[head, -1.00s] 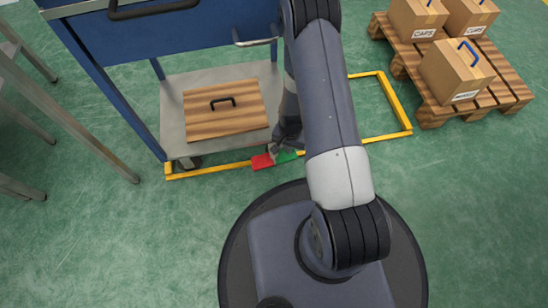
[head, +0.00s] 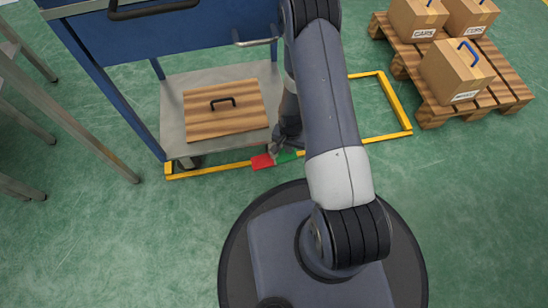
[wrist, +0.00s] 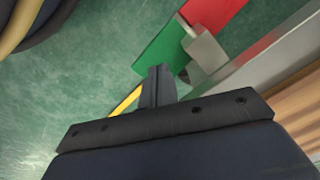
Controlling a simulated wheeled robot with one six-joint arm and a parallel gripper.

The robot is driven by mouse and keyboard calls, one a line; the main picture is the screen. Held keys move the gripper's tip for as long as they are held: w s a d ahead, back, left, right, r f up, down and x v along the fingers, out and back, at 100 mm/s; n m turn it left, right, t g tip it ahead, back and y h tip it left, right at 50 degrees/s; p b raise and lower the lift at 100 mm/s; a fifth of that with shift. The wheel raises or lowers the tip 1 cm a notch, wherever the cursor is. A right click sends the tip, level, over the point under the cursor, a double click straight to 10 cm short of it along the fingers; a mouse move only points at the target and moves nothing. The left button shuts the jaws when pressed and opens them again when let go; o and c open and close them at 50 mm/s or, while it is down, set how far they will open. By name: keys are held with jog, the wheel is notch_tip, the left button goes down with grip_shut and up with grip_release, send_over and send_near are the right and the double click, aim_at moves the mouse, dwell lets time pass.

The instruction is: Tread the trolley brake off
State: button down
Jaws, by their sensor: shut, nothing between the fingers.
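The blue trolley (head: 200,38) stands at the upper left in the head view, with a grey lower shelf (head: 175,95). At its near edge, low by the floor, is a brake pedal with a red pad (head: 262,161) and a green pad (head: 290,156). In the wrist view the green pad (wrist: 157,52) and red pad (wrist: 218,14) lie either side of a grey lever piece (wrist: 204,50). My gripper (wrist: 158,72) is shut and empty, its tips over or close to the green pad's edge. I cannot tell whether they touch. My arm partly hides this area in the head view.
A wooden panel with a black handle (head: 222,104) lies on the lower shelf. A yellow floor frame (head: 395,104) surrounds the trolley's base. A pallet (head: 430,108) with cartons (head: 455,72) stands at the upper right. Grey table legs (head: 75,128) stand left. Floor at the lower right is clear.

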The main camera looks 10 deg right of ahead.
aim_at(274, 158)
jog(key=shift+f+b, duration=0.75)
jog(key=shift+f, duration=0.85)
jog(key=shift+r+p, duration=2.7)
jog(key=shift+r, duration=1.4)
jog(key=shift+f, duration=0.15)
notch_tip(274, 158, down, 8)
jog(key=b, duration=0.5)
